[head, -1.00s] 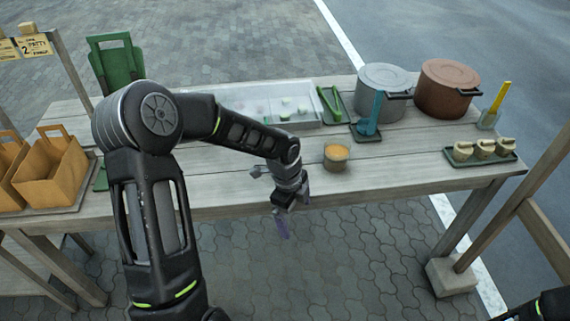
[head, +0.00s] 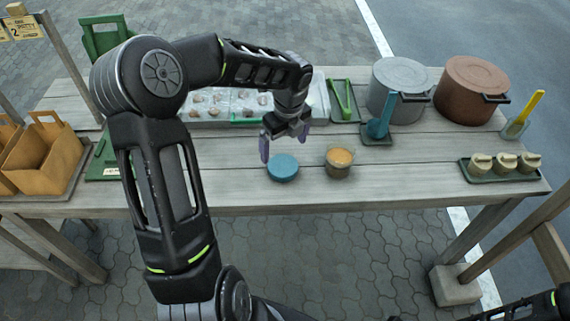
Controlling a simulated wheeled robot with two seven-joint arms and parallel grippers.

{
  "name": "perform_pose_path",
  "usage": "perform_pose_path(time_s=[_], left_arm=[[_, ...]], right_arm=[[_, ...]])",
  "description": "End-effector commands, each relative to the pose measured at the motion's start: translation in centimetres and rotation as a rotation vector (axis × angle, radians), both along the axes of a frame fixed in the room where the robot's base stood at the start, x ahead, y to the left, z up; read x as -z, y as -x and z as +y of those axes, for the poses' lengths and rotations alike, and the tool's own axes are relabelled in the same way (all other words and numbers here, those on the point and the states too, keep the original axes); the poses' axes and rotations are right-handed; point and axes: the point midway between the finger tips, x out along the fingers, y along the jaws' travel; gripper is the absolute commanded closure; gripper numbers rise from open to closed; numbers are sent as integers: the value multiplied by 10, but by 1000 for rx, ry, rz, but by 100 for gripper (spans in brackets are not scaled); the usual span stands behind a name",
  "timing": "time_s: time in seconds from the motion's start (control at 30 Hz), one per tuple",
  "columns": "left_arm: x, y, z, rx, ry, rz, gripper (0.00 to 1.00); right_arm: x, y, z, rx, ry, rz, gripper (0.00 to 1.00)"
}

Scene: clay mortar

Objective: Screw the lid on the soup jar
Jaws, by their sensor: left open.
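The soup jar (head: 339,163) stands upright and open on the table, with orange soup at its mouth. A round blue lid (head: 283,168) lies flat on the table to the left of the jar, apart from it. My left gripper (head: 284,143) is open and empty, with its purple fingers spread just above and behind the lid. Whether a fingertip touches the lid I cannot tell. My right gripper is out of view; only a part of my right arm shows at the bottom right corner.
Behind the gripper is a pale tray (head: 222,108) of several small items. Green tongs (head: 345,98), a blue ladle (head: 378,128), a grey pot (head: 397,90) and a brown pot (head: 470,92) stand at the back. A dark tray (head: 467,176) holds three small jars. The table front is clear.

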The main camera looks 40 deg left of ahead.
Motion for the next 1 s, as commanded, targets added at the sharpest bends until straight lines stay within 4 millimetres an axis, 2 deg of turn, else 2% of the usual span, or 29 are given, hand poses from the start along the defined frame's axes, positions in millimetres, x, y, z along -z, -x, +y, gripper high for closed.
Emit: perform_pose_path(time_s=[0.13,0.33,0.73,1.0], left_arm=[[6,0,0,-1,2,1,0],[25,-1,2,0,3,2,0],[30,-1,2,-2,2,1,0],[65,0,3,-1,3,3,0]], right_arm=[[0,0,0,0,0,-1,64],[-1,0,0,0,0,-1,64],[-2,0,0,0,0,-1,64],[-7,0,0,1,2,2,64]])
